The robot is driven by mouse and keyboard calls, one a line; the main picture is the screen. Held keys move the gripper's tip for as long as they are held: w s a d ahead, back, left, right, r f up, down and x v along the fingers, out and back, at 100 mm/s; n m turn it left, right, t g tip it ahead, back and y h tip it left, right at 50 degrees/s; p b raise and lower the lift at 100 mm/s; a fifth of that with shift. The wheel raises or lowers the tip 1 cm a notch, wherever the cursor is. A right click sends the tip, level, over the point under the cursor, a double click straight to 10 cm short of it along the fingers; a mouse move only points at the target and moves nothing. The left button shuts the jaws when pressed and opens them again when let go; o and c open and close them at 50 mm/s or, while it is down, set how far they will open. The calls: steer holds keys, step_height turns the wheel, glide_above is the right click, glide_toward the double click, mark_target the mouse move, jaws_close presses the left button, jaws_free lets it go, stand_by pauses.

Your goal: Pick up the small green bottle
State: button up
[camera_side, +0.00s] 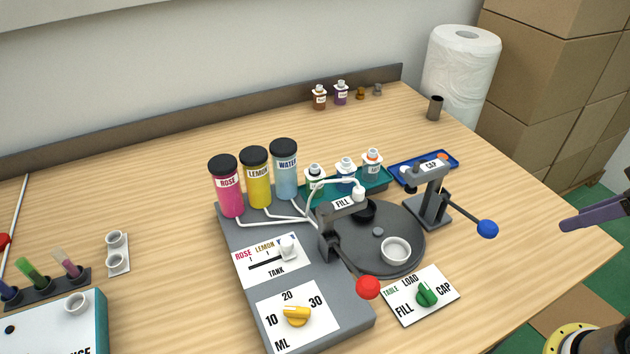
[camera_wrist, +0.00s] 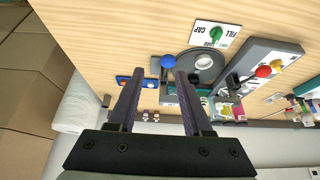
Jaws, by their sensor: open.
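The small green bottle (camera_side: 315,177), white-capped with a green-marked label, stands upright in the side view. It is at the left end of a teal rack (camera_side: 376,186), beside a blue bottle (camera_side: 346,172) and an orange bottle (camera_side: 372,162). My gripper (camera_side: 590,218) is at the right edge of the side view, well away from the bottles and only partly in frame. In the wrist view my gripper (camera_wrist: 160,75) has its two dark fingers spread with nothing held between them. I cannot make out the green bottle in the wrist view.
Three tall tanks (camera_side: 255,178), a white fill nozzle (camera_side: 358,194) and a dark turntable (camera_side: 408,226) surround the rack. The cap press (camera_side: 430,194) has a blue-knobbed lever (camera_side: 487,229) on my gripper's side. Bare wood lies at the table's right.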

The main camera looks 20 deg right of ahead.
stand_by(0.3)
steer(key=o, duration=0.6)
